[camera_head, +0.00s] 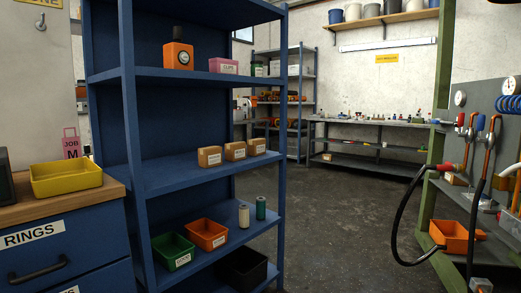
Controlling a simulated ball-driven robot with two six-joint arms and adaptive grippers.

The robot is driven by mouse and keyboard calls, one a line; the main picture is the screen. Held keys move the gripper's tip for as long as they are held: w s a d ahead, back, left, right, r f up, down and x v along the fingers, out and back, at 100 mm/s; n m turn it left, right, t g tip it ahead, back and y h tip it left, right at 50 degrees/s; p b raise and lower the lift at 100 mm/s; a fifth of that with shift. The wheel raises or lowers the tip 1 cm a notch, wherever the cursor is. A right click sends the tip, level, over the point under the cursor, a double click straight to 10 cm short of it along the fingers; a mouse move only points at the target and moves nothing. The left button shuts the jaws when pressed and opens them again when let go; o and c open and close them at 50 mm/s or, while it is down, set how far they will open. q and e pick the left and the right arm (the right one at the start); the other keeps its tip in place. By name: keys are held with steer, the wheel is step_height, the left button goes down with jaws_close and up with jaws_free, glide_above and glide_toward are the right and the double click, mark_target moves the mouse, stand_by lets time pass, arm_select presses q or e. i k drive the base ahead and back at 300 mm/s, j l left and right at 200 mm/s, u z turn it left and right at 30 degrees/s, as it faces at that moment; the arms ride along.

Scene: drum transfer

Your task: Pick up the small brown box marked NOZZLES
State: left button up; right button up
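Three small brown boxes stand in a row on the middle shelf of the blue shelf unit (158,178): a left box (210,156), a middle box (235,150) and a right box (257,146). They stand close together near the shelf's front edge. Each has a white label on its front, but the print is too small to read, so I cannot tell which one is marked NOZZLES. Neither of my grippers is in view.
The shelf above holds an orange device (178,56) and a pink box (223,66). Below are a green bin (173,250), an orange bin (206,234) and two spools. A yellow tray (65,179) sits on the left cabinet. The floor (345,205) right of the unit is clear.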

mark_target(211, 156)
steer(key=u, duration=0.35)
steer(key=i+l+u, duration=0.15)
steer(key=u, duration=0.25)
steer(key=i+l+u, duration=0.2)
steer(key=u, duration=0.2)
steer(key=i+l+u, duration=0.2)
steer(key=u, duration=0.2)
